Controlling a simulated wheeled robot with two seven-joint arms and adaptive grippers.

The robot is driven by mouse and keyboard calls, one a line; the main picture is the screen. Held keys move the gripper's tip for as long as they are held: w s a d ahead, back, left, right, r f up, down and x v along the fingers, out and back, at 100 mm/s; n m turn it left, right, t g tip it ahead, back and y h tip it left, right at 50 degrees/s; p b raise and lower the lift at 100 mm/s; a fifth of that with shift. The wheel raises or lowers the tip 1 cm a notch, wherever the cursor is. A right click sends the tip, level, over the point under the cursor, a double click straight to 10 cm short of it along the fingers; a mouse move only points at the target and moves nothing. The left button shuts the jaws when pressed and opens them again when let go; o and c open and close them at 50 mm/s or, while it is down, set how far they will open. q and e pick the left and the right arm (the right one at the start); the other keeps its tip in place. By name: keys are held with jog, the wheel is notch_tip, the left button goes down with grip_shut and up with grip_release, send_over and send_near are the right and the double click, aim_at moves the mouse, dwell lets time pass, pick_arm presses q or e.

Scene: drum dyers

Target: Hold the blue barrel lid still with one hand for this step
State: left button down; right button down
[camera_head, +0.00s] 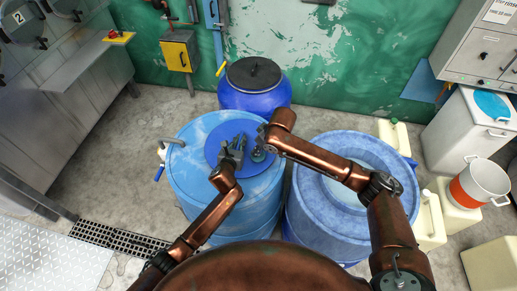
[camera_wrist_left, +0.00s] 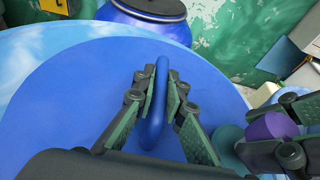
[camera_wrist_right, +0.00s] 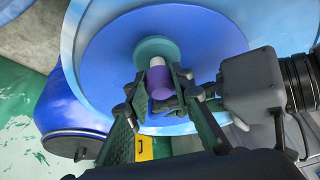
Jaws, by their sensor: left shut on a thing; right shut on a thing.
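The blue barrel lid (camera_head: 213,140) lies on the light blue barrel (camera_head: 187,180), slightly left of centre in the head view. My left gripper (camera_head: 236,146) is above the lid. In the left wrist view it is shut on the lid's upright blue handle (camera_wrist_left: 153,122), with a finger on each side. My right gripper (camera_head: 261,150) is at the lid's right side. In the right wrist view it is shut on a purple cylinder (camera_wrist_right: 159,86), which stands at a teal disc (camera_wrist_right: 156,48) on the lid. The fingers partly hide the cylinder.
A second blue barrel (camera_head: 315,215) stands close on the right, under my right arm. A dark blue barrel with a black lid (camera_head: 253,74) stands behind. White canisters (camera_head: 430,220) and an orange-banded pot (camera_head: 480,183) are at the right. Floor is clear at the left.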

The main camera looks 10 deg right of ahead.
jog(key=shift+f, duration=1)
jog(key=shift+w+d+r, duration=0.1)
jog(key=shift+w+d, duration=0.15)
jog(key=shift+w, duration=0.6)
jog(key=shift+w+d+f, duration=0.1)
jog(key=shift+w+d, duration=0.2)
jog(key=shift+w, duration=0.6)
jog(key=shift+w+d+r, duration=0.1)
jog(key=shift+w+d, duration=0.15)
jog(key=shift+w, duration=0.6)
jog(key=shift+w+d+f, duration=0.1)
jog(key=shift+w+d, duration=0.25)
jog(key=shift+w, duration=0.6)
jog(key=shift+w+d+f, duration=0.1)
jog(key=shift+w+d, duration=0.2)
jog(key=shift+w, duration=0.6)
jog(key=shift+w+d, duration=0.35)
jog(key=shift+w, duration=0.6)
jog(key=shift+s, duration=0.1)
